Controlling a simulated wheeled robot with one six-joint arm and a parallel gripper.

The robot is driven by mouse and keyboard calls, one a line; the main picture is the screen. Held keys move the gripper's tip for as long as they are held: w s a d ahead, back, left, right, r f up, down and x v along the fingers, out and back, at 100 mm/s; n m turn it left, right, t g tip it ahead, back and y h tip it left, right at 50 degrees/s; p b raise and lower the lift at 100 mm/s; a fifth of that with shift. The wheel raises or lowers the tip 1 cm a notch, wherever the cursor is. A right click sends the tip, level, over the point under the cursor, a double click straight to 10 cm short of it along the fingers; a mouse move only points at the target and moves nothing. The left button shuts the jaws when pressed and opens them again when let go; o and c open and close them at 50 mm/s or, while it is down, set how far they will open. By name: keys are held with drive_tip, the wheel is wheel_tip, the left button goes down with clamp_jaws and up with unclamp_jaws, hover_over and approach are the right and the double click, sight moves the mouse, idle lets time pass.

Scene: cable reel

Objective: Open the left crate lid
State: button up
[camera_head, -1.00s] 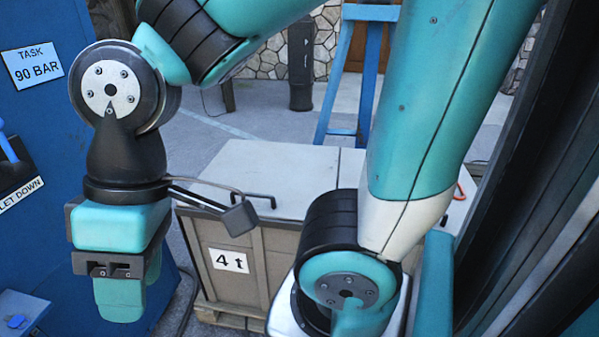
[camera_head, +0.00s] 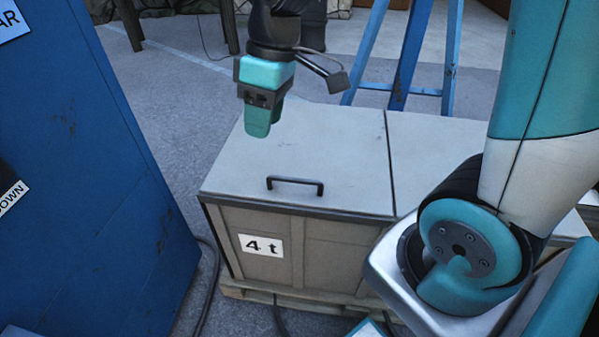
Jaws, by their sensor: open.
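The crate (camera_head: 322,250) stands on a pallet and carries a "4 t" label on its front. Its left lid (camera_head: 340,150) is flat grey and lies closed, with a black bar handle (camera_head: 295,181) near its front edge. A dark seam parts it from the right lid (camera_head: 440,150), which my arm partly covers. My gripper (camera_head: 262,125) points down above the rear left of the left lid, behind the handle and apart from it. It is open and holds nothing I can see; the gap between its fingers is hard to make out from this side.
A blue cabinet (camera_head: 85,190) stands close on the left, with a cable (camera_head: 211,290) on the floor between it and the crate. A blue trestle (camera_head: 400,60) stands behind the crate. Open paving (camera_head: 165,80) lies at the back left.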

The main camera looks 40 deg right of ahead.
drive_tip(key=w+d+f, duration=0.5)
drive_tip(key=w+d, duration=0.2)
drive_tip(key=d, duration=0.1)
drive_tip(key=n+g+h, duration=0.1)
approach(298, 179)
drive_tip(key=f, duration=0.6)
drive_tip(key=a+f, duration=0.1)
drive_tip(key=f, duration=0.1)
drive_tip(key=shift+s+a+f+p, duration=0.1)
drive_tip(key=shift+s+f+p, duration=0.25)
drive_tip(key=shift+f, duration=0.05)
drive_tip(key=shift+a, duration=0.1)
clamp_jaws()
